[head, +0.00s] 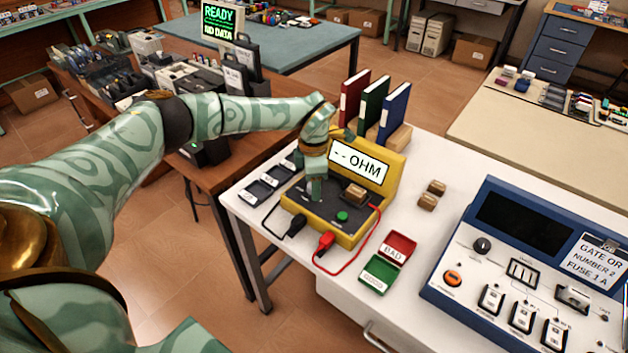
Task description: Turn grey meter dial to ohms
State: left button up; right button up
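The yellow meter (372,208) stands on the white table, with a dark front panel and a raised white screen (358,163) that reads "-- OHM". My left gripper (315,190) points down onto the left part of the dark panel. The grey dial is hidden under or behind its fingers, so I cannot tell where the dial points or whether the fingers are closed on it. A green button (342,216) and a small brown block (355,193) are on the panel to the right of the gripper. My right gripper is out of view.
Red BAD (397,249) and green GOOD (380,272) trays are nearby. A blue test panel (480,265) stands at right. Binders (374,105) stand behind the meter.

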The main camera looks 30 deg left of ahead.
pick_arm(q)
notch_tip(320, 180, up, 16)
jog(key=p, duration=0.4)
jog(key=shift+r, duration=0.1)
dwell(0.3)
